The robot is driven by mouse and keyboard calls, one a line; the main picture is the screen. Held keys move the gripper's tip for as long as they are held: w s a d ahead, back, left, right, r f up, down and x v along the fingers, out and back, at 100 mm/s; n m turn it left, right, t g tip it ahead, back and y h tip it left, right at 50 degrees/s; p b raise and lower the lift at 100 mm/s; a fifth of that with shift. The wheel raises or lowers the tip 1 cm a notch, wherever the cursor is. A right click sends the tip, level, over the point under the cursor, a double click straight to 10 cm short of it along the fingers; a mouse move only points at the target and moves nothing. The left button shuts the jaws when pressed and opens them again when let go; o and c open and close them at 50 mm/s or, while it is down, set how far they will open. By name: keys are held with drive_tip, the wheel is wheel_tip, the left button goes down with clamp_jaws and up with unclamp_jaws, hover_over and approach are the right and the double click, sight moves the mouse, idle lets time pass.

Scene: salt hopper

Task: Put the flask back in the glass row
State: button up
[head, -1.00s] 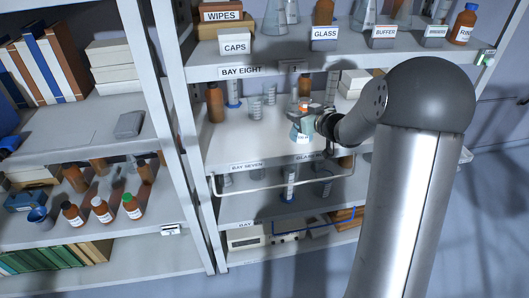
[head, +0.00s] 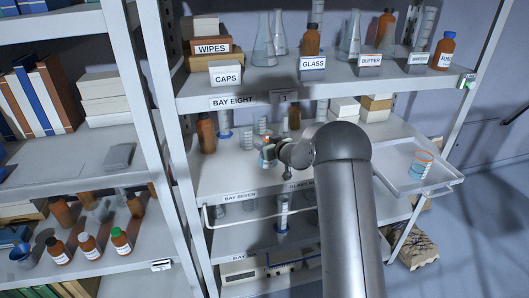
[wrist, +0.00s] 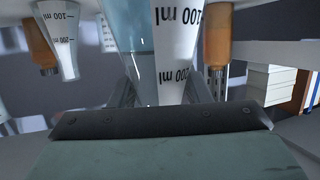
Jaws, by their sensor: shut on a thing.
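My gripper (head: 270,152) is over the middle shelf (head: 222,178) of the bay in the head view, shut on a small flask with blue contents (head: 268,160). An orange spot shows at its top. The wrist view shows blue glass (wrist: 128,35) close by, beside clear glass marked 100 and 200 ml (wrist: 180,45); the fingertips are not clear there. I cannot tell whether the flask's base touches the shelf.
A brown bottle (head: 206,134), a blue-based cylinder (head: 224,124) and small beakers (head: 246,137) stand left of and behind my gripper. White boxes (head: 344,108) are at the right. The upper shelf holds flasks (head: 265,45) and bottles.

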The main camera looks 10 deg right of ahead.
drive_tip(key=shift+w+a+f, duration=0.25)
drive_tip(key=shift+w+f, duration=0.05)
drive_tip(key=shift+f, duration=1.55)
drive_tip(key=shift+f, duration=0.1)
drive_tip(key=o, duration=1.2)
drive_tip(key=shift+f, duration=0.1)
